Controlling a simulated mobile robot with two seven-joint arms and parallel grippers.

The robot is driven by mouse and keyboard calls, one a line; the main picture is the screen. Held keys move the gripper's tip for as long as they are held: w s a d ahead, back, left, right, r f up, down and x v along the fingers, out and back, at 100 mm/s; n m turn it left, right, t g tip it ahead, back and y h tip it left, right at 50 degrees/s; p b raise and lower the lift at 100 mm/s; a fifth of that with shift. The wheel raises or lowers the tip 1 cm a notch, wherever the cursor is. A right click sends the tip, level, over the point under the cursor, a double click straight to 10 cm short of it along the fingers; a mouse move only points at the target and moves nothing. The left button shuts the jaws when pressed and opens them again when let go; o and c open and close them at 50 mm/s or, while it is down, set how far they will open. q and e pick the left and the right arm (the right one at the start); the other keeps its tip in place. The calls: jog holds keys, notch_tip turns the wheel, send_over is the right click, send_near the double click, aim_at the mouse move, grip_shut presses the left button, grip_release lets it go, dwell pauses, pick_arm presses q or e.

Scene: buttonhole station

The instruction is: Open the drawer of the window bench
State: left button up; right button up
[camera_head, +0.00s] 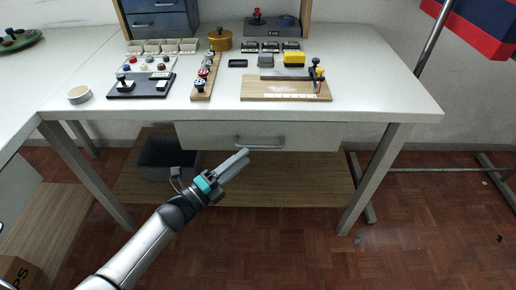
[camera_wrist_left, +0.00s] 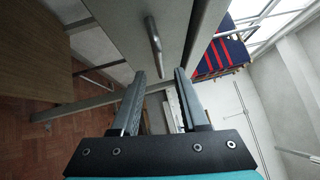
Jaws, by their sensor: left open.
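The window bench (camera_head: 400,105) is a white-topped table with grey legs. Its drawer (camera_head: 310,136) is a pale grey front under the top and looks shut. A metal bar handle (camera_head: 262,145) sits at the drawer's middle. My left gripper (camera_head: 241,157) comes from below left, its fingertips close to the handle's left end. In the left wrist view the gripper (camera_wrist_left: 160,74) is open and empty. The handle (camera_wrist_left: 154,35) shows there beyond the fingertips, on the drawer front (camera_wrist_left: 175,48), apart from the fingers. My right gripper is not in view.
A wooden lower shelf (camera_head: 290,180) with a dark bin (camera_head: 165,158) lies under the bench. On top stand a wooden board (camera_head: 262,91), a black-based device (camera_head: 125,93) and small trays. The floor in front is clear.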

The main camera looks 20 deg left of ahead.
aim_at(258, 146)
pick_arm(q)
jog(key=b+x, duration=0.1)
jog(key=x, duration=0.5)
jog(key=shift+w, duration=0.2)
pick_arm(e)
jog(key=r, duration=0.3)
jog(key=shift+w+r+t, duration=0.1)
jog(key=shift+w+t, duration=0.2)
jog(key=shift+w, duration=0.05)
pick_arm(q)
grip_shut()
dwell(0.6)
